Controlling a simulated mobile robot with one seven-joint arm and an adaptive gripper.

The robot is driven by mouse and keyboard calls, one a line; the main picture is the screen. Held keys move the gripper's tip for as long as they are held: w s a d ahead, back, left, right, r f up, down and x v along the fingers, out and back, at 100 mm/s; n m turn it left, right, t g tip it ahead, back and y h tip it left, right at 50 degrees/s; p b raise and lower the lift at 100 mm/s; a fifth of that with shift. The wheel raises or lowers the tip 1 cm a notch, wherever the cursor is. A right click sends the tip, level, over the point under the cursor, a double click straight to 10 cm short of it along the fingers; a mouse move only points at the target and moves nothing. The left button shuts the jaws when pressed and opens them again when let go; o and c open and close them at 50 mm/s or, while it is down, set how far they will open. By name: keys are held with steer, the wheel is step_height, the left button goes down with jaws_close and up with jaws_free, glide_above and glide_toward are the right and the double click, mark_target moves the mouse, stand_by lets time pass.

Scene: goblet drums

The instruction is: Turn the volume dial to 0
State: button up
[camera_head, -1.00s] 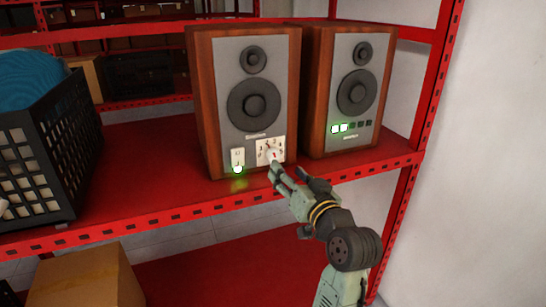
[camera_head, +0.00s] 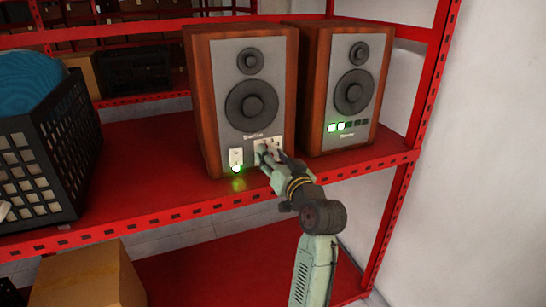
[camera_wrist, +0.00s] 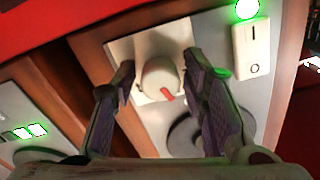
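The volume dial (camera_wrist: 160,76) is a round white knob with a red pointer on a pale square plate (camera_wrist: 178,30). The plate is on the lower front of the left speaker (camera_head: 207,110); there my gripper (camera_head: 268,150) covers most of it. In the wrist view my gripper (camera_wrist: 165,90) is open, with one finger on each side of the dial. A gap shows between the dial and the left finger; the right finger is close to it, and I cannot tell if it touches. The pointer slants down and right in the wrist view.
A white switch (camera_head: 236,156) with a lit green light sits left of the dial. A second speaker (camera_head: 315,95) with two lit green squares stands to the right. A black basket (camera_head: 50,150) stands at the shelf's left. The red shelf (camera_head: 130,180) is clear in front.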

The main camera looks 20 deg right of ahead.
jaws_close()
steer(key=shift+f+n+b, duration=0.1)
steer(key=shift+n+b, duration=0.2)
steer(key=shift+b, duration=0.2)
steer(key=n+b, duration=0.3)
steer(key=shift+f, duration=0.1)
steer(key=n+b, duration=0.7)
steer(key=n, duration=0.1)
steer(key=shift+n+b, duration=0.3)
steer(key=shift+r+n+h+b, duration=0.15)
steer(key=shift+n+b, duration=0.4)
steer(key=shift+n, duration=0.3)
steer(key=shift+r+n+h+b, duration=0.15)
steer(key=shift+n+b, duration=0.4)
steer(key=shift+n, duration=0.3)
